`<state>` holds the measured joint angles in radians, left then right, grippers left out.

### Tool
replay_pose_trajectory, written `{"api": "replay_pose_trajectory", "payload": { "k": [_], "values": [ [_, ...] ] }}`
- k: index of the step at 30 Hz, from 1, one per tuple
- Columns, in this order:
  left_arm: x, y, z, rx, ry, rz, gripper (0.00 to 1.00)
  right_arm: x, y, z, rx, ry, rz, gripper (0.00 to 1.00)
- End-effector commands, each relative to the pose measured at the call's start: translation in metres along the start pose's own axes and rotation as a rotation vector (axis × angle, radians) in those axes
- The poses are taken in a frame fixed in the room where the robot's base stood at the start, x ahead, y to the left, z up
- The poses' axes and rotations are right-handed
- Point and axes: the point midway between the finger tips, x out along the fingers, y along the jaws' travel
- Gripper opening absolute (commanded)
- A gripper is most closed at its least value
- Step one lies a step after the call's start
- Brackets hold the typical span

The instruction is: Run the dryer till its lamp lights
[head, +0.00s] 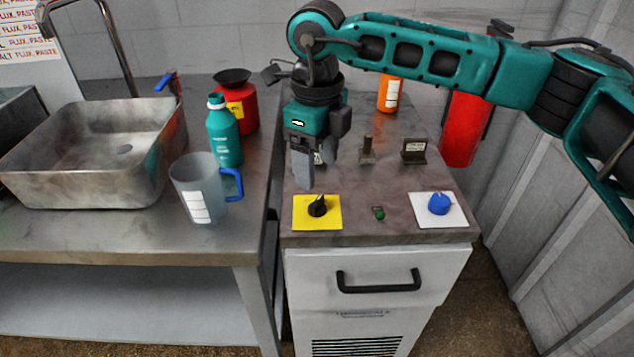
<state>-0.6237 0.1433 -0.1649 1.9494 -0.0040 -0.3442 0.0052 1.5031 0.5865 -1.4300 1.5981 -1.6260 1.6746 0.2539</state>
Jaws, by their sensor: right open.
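The grey cabinet (375,265), seemingly the dryer, has a black handle (378,283) and a vent grille on its front. On its top, a black knob (317,207) sits on a yellow plate and a blue knob (439,204) on a white plate. Between them is a small green lamp or button (379,213); I cannot tell whether it is lit. My right gripper (308,172) points down, open, above the cabinet top just behind the black knob and apart from it. My left gripper is not in view.
On the left bench stand a steel sink (95,155), a measuring jug (200,190), a teal bottle (222,130) and a red container (240,105). A red cylinder (465,130) is at the back right.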

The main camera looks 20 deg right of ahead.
Motion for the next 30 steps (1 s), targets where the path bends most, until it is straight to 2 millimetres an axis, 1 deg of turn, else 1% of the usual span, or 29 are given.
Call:
{"api": "replay_pose_trajectory", "payload": {
  "k": [1, 3, 6, 10, 15, 30],
  "values": [
    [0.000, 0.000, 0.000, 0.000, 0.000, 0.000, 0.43, -0.013, 0.000, 0.001, 0.000, -0.004, -0.001, 0.68],
    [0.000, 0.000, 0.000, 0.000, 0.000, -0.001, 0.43, -0.026, 0.000, 0.001, 0.000, -0.002, -0.001, 0.68],
    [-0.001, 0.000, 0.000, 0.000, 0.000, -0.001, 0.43, -0.041, 0.000, 0.001, 0.000, -0.002, 0.000, 0.68],
    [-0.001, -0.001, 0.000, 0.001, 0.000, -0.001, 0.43, -0.052, 0.000, 0.000, 0.000, 0.000, 0.000, 0.68],
    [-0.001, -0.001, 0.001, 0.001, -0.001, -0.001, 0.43, -0.056, 0.000, 0.000, 0.000, 0.001, 0.002, 0.68],
    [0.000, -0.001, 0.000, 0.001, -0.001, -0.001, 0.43, -0.056, 0.000, 0.000, -0.001, 0.001, 0.001, 0.68]
  ]
}}
